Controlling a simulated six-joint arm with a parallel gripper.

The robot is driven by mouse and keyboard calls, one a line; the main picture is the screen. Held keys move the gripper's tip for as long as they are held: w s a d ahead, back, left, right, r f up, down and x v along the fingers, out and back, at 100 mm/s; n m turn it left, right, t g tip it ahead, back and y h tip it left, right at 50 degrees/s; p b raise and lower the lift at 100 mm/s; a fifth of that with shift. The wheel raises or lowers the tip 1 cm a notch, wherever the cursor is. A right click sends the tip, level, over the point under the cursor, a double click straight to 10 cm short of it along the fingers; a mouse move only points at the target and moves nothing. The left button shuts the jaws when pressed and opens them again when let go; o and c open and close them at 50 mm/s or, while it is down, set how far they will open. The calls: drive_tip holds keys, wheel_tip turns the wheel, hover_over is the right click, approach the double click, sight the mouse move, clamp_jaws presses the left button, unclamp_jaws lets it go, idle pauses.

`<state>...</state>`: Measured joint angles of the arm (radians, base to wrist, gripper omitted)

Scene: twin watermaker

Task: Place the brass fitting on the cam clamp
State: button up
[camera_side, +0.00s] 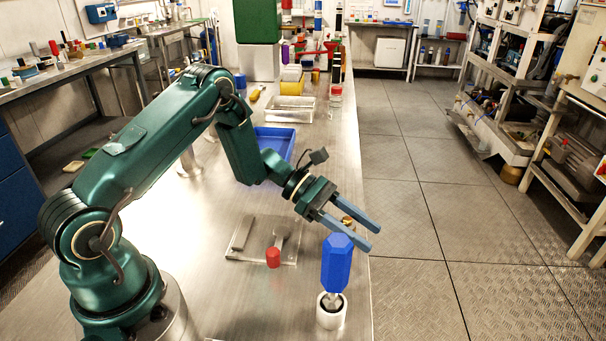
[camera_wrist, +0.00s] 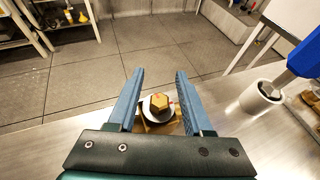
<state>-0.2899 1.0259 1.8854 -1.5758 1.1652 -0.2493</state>
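The brass fitting (camera_wrist: 159,102) is a gold hexagonal piece on a pale round dish over a tan block. In the side view a bit of brass (camera_side: 347,221) shows behind my gripper's fingers, mostly hidden. My gripper (camera_side: 370,237) is open and empty. In the wrist view its blue fingers (camera_wrist: 160,72) spread to either side of the fitting; I cannot tell their height above it. What looks like the cam clamp (camera_side: 273,257), with a red tip and grey metal lever, sits on a pale plate on the bench, left of the gripper in the side view.
A blue hexagonal-handled tool (camera_side: 337,263) stands in a white cup (camera_side: 331,313) close to my gripper, near the bench's right edge. A blue tray (camera_side: 275,141) and a metal tray (camera_side: 291,110) lie farther back. Bare bench lies left of the clamp plate.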

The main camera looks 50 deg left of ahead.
drive_tip(key=v, duration=0.4)
drive_tip(key=shift+s+a+r, duration=0.1)
drive_tip(key=shift+a+r, duration=0.1)
drive_tip(key=shift+a, duration=0.15)
drive_tip(key=shift+s+r, duration=0.2)
drive_tip(key=shift+r, duration=0.1)
drive_tip(key=s+d+r+m+g+y, duration=0.45)
drive_tip(key=s+r+m, duration=0.35)
drive_tip(key=s+m, duration=0.25)
drive_tip(key=s+a+r+m+t+y, duration=0.3)
drive_tip(key=s+m+y, duration=0.4)
drive_tip(key=m, duration=0.4)
drive_tip(key=shift+s+a+t, duration=0.65)
drive_tip(key=shift+s+a, duration=0.1)
drive_tip(key=shift+s, duration=0.15)
drive_tip(key=shift+o, duration=0.5)
drive_tip(key=shift+s+a+r+m+t+y, duration=0.2)
drive_tip(key=shift+a+m+t+y, duration=0.25)
drive_tip(key=shift+a, duration=0.15)
